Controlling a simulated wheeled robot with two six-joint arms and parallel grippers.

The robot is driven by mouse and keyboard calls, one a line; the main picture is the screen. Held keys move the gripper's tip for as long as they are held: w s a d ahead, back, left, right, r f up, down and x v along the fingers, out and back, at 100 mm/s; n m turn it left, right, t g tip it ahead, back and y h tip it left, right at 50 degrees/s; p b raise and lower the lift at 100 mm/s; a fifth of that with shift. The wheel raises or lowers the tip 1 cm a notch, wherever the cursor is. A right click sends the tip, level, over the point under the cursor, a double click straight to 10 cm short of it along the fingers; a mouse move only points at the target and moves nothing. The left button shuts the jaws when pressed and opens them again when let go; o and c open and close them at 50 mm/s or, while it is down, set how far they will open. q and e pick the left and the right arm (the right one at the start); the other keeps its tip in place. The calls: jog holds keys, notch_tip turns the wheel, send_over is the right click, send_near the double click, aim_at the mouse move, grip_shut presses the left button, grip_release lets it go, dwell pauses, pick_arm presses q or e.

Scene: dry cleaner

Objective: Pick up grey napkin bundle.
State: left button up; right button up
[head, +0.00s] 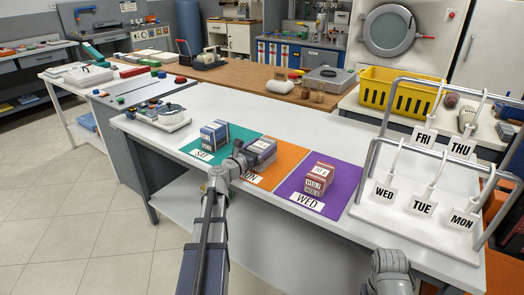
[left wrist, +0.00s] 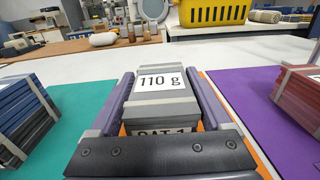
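The grey napkin bundle (head: 262,148) sits on the orange mat (head: 285,158) on the white counter, partly hidden by my left gripper (head: 241,154). In the left wrist view the bundle (left wrist: 165,104) is a grey stack with a "110 g" label on top and a partly covered label on its near face. The left fingers (left wrist: 163,100) lie along both its sides; I cannot tell whether they press on it. My right arm's end (head: 390,265) shows at the bottom of the head view, its fingers not clear.
A blue bundle (head: 214,134) stands on the teal mat (head: 190,147) to the left. A reddish bundle (head: 319,176) stands on the purple mat (head: 340,185) to the right. A white rack (head: 420,225) with day tags stands farther right. A yellow crate (head: 398,92) is behind.

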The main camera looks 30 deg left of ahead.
aim_at(262, 144)
pick_arm(q)
jog(key=c, duration=1)
notch_tip(262, 144, up, 10)
jog(key=p, duration=1)
